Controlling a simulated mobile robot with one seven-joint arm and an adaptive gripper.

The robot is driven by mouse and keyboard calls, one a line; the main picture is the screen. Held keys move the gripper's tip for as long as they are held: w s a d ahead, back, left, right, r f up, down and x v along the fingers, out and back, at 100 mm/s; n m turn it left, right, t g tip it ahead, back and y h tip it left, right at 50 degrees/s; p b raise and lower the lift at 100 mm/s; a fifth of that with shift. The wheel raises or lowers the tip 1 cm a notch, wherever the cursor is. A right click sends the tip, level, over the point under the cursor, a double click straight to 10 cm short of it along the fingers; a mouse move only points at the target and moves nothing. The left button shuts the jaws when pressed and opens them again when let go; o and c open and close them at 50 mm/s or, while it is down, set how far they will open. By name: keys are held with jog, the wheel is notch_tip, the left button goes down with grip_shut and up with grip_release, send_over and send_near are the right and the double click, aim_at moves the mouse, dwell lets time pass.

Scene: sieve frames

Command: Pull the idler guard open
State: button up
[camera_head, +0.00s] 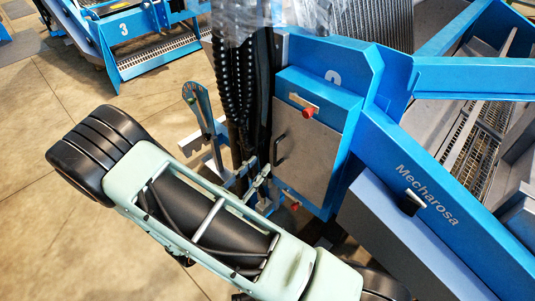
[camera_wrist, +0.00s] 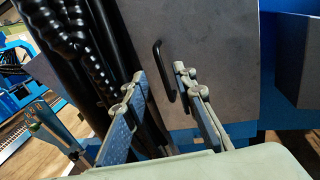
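A flat grey panel with a black bar handle, which I take to be the idler guard (camera_head: 309,157), sits against the blue machine frame and looks closed. Its handle (camera_head: 281,149) stands upright at the panel's left edge. In the wrist view the panel (camera_wrist: 215,55) fills the upper right and the handle (camera_wrist: 160,70) shows between the lines of the two fingers. My gripper (camera_head: 258,170) is open and empty, in front of the panel's lower left. In the wrist view my gripper (camera_wrist: 160,78) has its fingertips near the handle's lower part; contact cannot be told.
Red knobs (camera_head: 308,112) sit above and below the panel. Black corrugated hoses (camera_wrist: 85,40) run close on the left. Bare floor (camera_head: 50,240) is at left.

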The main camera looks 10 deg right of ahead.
jog(key=f, duration=0.2)
jog(key=b, duration=0.2)
send_over(275, 163)
jog(key=shift+w+r+n+y, duration=0.2)
jog(key=shift+w+n+y, duration=0.1)
jog(key=shift+w, duration=0.05)
grip_shut()
